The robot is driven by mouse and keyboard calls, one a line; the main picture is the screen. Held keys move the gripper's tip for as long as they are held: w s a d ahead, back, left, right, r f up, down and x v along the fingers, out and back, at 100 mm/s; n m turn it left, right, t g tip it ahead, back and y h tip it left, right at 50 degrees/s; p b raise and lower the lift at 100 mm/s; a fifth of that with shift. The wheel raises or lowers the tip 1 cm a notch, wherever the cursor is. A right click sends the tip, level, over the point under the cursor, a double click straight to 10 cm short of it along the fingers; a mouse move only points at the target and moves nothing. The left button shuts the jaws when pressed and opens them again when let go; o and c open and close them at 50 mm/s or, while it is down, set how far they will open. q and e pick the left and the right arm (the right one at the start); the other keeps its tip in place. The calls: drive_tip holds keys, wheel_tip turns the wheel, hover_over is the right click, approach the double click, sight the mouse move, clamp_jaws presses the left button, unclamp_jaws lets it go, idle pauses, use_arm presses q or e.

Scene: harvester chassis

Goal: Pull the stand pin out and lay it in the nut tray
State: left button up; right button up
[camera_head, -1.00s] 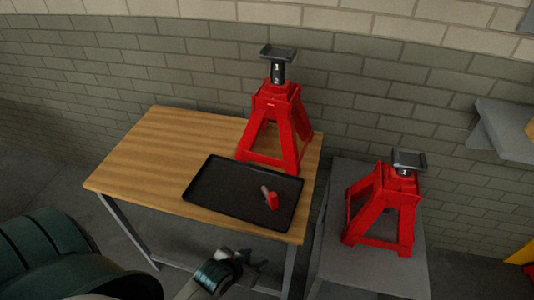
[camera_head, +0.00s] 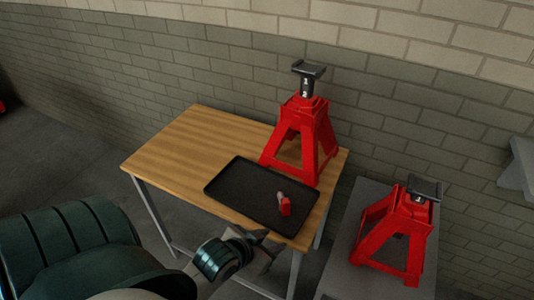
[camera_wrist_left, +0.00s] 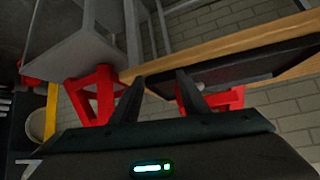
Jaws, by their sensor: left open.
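The nut tray (camera_head: 222,189) is a flat black tray on the wooden table. A small piece with a red end and a grey end (camera_head: 284,206) lies in its right part; I cannot tell whether it is the stand pin. One red jack stand (camera_head: 300,136) stands on the table behind the tray. No pin can be made out on it. My left gripper (camera_head: 272,242) is open and empty, by the table's front edge, in front of the tray. Its two dark fingers are apart in the left wrist view (camera_wrist_left: 160,88). My right gripper is not in view.
A second red jack stand (camera_head: 394,234) stands on a lower grey table (camera_head: 345,270) to the right. The wooden table (camera_head: 178,150) is bare left of the tray. A brick wall (camera_head: 200,65) runs behind. A grey shelf (camera_head: 517,168) juts in at far right.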

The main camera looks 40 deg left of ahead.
sight(296, 119)
use_arm(q)
drive_tip(key=w+r, duration=0.1)
drive_tip(key=w+a+r+t, duration=0.2)
drive_tip(key=shift+w+a+r, duration=0.15)
drive_tip(key=shift+w+a, duration=0.1)
drive_tip(key=shift+w, duration=0.15)
drive_tip(key=w+a+r+n+t+y, duration=0.1)
drive_tip(key=w+a+r+t, duration=0.2)
drive_tip(key=r, duration=0.4)
drive_tip(key=w+a+r+n+t+y, duration=0.1)
drive_tip(key=w+a+r+t, duration=0.2)
drive_tip(key=a+r, duration=0.3)
drive_tip(key=shift+w+r, duration=0.65)
drive_tip(key=shift+r, duration=0.15)
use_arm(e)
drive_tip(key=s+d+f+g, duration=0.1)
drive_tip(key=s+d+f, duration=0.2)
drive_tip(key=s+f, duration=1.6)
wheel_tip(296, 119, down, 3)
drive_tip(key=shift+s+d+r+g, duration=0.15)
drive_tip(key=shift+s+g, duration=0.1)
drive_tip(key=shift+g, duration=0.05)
